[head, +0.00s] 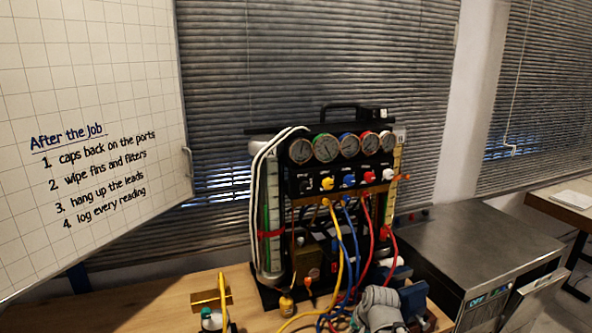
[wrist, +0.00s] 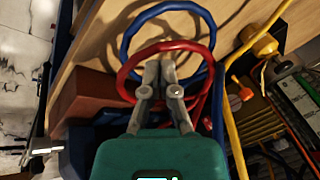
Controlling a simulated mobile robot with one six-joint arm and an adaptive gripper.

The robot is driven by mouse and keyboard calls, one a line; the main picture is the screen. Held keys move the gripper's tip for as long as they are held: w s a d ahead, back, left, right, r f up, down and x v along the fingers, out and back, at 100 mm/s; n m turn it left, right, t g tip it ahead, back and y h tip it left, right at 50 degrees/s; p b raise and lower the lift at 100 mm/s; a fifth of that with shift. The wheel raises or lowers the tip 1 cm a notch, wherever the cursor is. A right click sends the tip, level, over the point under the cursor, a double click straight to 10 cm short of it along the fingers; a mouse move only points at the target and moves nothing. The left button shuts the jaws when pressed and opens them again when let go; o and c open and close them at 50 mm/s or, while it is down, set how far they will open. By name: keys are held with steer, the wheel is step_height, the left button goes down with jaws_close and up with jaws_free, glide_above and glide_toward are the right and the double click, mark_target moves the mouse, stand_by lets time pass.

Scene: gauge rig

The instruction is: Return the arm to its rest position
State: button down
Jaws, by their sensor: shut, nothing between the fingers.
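My gripper (wrist: 160,62) shows in the wrist view, its two grey fingers together at the tips with nothing between them. A red hose loop (wrist: 128,65) passes right by the fingertips, and a blue hose loop (wrist: 124,38) curves beyond it. I cannot tell whether the fingers touch the red hose. In the head view, a grey jointed form (head: 380,308) at the bottom, in front of the gauge rig (head: 318,185), looks like part of my arm. My fingertips cannot be made out there.
Yellow, blue and red hoses (head: 337,240) hang from the rig and coil on the wooden bench (head: 150,308). A steel cabinet (head: 480,245) stands right of the rig. A whiteboard (head: 90,100) is at left. A yellow hose (wrist: 232,130) runs right of my gripper.

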steer(key=s+d+n+g+h, duration=0.1)
steer(key=s+n+g+h, duration=0.1)
steer(key=s, duration=0.5)
steer(key=shift+f+n+g+p, duration=0.2)
steer(key=shift+n+g+p, duration=0.15)
steer(key=shift+n+g, duration=0.65)
